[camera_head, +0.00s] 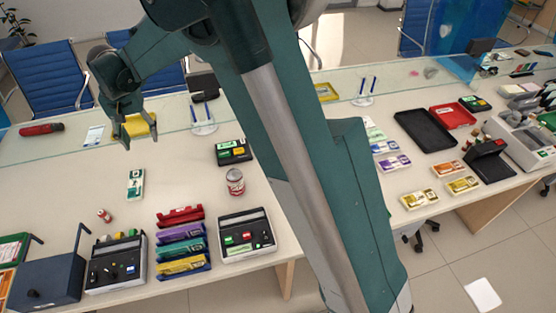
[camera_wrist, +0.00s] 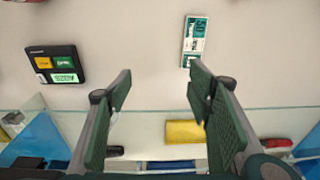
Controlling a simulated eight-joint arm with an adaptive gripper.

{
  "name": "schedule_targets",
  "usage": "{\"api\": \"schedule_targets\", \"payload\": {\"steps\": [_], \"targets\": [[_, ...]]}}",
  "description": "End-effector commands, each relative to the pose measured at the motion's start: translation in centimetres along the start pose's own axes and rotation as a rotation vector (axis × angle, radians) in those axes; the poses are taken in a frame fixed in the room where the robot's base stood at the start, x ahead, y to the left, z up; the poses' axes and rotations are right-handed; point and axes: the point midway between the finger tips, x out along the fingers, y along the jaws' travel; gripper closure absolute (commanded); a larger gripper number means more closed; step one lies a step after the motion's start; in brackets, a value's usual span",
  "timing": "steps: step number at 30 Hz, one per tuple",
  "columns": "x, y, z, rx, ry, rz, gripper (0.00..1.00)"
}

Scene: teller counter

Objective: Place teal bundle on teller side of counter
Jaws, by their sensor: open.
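A teal-and-white bundle (camera_head: 135,185) lies flat on the counter (camera_head: 185,178), on the near side of the glass divider. It also shows in the wrist view (camera_wrist: 194,40), at the top right of centre, beyond the right fingertip and apart from it. My gripper (camera_head: 134,133) hangs over the counter near the glass, farther back than the bundle. In the wrist view its two fingers (camera_wrist: 160,82) are spread wide with nothing between their tips.
The glass divider (camera_wrist: 70,112) runs along the counter. A yellow object (camera_wrist: 185,132) lies beyond it. The counter around the bundle is clear.

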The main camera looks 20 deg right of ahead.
Motion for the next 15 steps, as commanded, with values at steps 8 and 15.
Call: {"api": "schedule_targets", "payload": {"steps": [8, 15], "targets": [[-5.1, 6.4, 1.0, 0.002, 0.048, -0.021, 0.49], [-8.8, 11.6, 2.4, 0.001, 0.091, -0.035, 0.49]]}}
